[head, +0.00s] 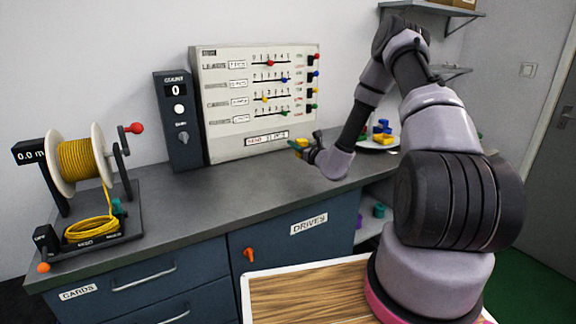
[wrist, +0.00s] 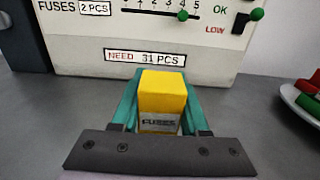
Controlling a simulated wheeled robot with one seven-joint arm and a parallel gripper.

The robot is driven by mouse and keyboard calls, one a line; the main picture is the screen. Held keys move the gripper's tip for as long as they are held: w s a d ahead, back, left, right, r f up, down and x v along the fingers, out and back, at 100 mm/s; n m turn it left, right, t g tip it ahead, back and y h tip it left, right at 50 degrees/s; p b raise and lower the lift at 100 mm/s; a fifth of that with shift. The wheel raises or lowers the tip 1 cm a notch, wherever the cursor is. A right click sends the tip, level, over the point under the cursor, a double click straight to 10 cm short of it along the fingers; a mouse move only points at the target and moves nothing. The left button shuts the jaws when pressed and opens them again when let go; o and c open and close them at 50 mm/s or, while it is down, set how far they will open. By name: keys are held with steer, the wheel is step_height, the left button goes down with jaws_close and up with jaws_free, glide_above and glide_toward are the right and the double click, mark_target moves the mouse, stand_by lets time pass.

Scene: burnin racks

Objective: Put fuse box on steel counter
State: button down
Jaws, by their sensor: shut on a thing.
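The fuse box is a yellow block with a pale label reading FUSES (wrist: 163,95), seen in the wrist view between the green fingers of my gripper (wrist: 160,100). My gripper is shut on it. In the head view my gripper (head: 301,146) is small, over the counter in front of the white panel, with a bit of yellow at its tip. The grey steel counter (head: 215,195) runs along the wall. I cannot tell whether the box touches the counter top.
The white panel (head: 230,130) with sliders and a dark COUNT unit (head: 178,140) stand at the back. A cable reel (head: 80,165) stands at the left end. A plate (head: 378,146) with coloured pieces lies right of my gripper. The counter's middle is clear.

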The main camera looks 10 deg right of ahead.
steer(key=shift+f, duration=3.1)
steer(key=shift+f, duration=0.1)
steer(key=shift+c, duration=2.1)
jaws_free()
